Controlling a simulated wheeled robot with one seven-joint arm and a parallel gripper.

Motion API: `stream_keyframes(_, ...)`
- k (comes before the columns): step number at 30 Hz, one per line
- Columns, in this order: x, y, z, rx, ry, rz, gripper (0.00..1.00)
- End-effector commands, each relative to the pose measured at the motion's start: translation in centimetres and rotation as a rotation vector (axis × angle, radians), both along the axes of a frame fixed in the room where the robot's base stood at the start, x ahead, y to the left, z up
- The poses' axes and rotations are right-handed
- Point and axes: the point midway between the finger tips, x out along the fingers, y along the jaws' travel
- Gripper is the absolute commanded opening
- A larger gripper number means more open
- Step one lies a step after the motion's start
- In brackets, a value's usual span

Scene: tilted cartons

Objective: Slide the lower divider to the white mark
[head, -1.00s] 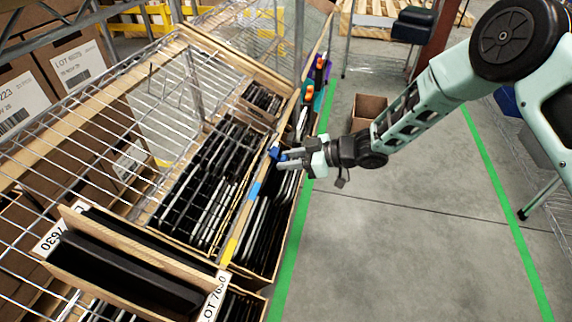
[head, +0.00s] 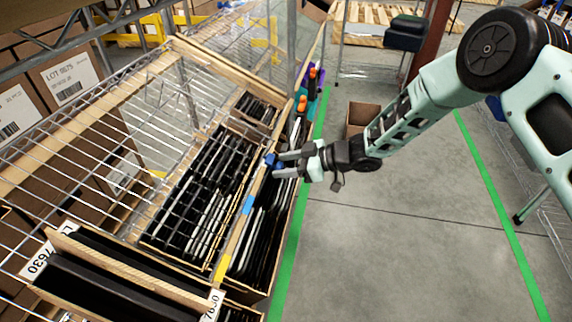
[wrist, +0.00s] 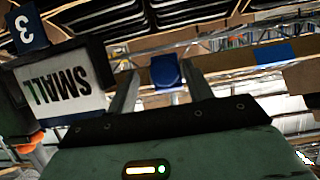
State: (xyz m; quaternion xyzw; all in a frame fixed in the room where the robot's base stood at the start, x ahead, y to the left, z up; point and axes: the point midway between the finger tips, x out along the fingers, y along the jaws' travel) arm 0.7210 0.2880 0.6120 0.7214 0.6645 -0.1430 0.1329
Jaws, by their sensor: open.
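My gripper (head: 278,165) is open at the wooden front rail (head: 235,237) of the tilted cartons, its fingers pointing left in the head view. A small blue tab (head: 269,160) sits at its fingertips; I take it to be the lower divider's handle. In the wrist view the tab (wrist: 166,71) stands between the two apart fingers, with a gap on each side. The divider's body is hard to make out. A blue strip (head: 249,204) and a yellow strip (head: 222,268) mark the rail. I cannot make out a white mark.
Orange tabs (head: 302,104) stand farther up the rail. A SMALL label (wrist: 64,84) is close to the left finger in the wrist view. Wire shelving (head: 80,140) and cartons of dark flat items (head: 200,190) lie left of the rail. Open floor (head: 400,230) lies right.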

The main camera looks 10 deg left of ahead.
Motion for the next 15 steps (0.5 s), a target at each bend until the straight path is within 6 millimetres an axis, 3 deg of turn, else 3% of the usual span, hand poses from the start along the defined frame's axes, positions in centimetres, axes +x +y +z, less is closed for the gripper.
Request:
stream_keyframes(5, -0.1, -1.1, 0.6, 0.000, 0.000, 0.000, 0.51)
stream_keyframes(15, -0.6, -8.0, 3.5, -0.002, 0.000, -0.002, 0.51)
